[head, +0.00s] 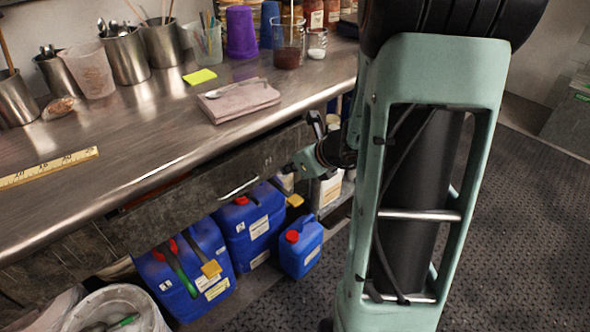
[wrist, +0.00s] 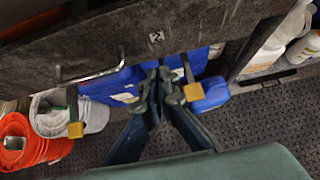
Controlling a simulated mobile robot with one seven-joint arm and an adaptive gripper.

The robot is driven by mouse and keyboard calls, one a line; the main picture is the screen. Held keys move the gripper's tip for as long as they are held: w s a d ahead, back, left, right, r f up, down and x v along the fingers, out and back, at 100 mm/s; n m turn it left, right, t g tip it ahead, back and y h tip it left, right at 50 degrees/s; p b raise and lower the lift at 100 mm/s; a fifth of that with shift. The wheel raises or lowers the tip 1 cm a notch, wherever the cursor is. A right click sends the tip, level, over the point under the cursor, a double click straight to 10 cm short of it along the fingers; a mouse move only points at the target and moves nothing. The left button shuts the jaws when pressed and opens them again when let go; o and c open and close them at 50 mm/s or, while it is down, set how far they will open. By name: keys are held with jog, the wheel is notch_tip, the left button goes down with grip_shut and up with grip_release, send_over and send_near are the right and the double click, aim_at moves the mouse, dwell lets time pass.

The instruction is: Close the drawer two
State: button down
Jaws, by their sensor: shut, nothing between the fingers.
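Drawer two has a dark, worn front (head: 185,200) below the steel counter's edge in the head view. In the wrist view the front (wrist: 200,30) bears a small label with a "2" (wrist: 156,37). Its metal bar handle (wrist: 90,76) is left of my gripper there; the handle (head: 238,188) also shows in the head view. My gripper (wrist: 160,74) is shut and empty, close to the front's lower edge, right of the handle. In the head view my gripper (head: 288,168) is near the drawer's right part. I cannot tell how far the drawer is out or whether I touch it.
Blue jugs (head: 255,222) stand below the drawer, close to my gripper. A white bucket (head: 125,300) is at lower left, and an orange bucket (wrist: 22,140) shows in the wrist view. The counter (head: 150,130) holds cups, pots and a folded cloth. Dark patterned floor (head: 530,200) is clear at right.

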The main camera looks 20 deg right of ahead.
aim_at(266, 150)
jog(key=w, duration=0.1)
jog(key=w+a+f, duration=0.1)
jog(key=w, duration=0.1)
jog(key=w+f, duration=0.1)
jog(key=w, duration=0.1)
jog(key=shift+a+f+b, duration=0.15)
jog(key=shift+a+b, duration=0.15)
jog(key=shift+w+a, duration=0.2)
jog(key=shift+w, duration=0.3)
jog(key=w, duration=0.2)
jog(key=w+a, duration=0.1)
jog(key=w, duration=0.1)
jog(key=shift+w+a, duration=0.15)
jog(key=shift+w+a+r, duration=0.15)
jog(key=shift+w+r, duration=0.05)
jog(key=shift+w, duration=0.05)
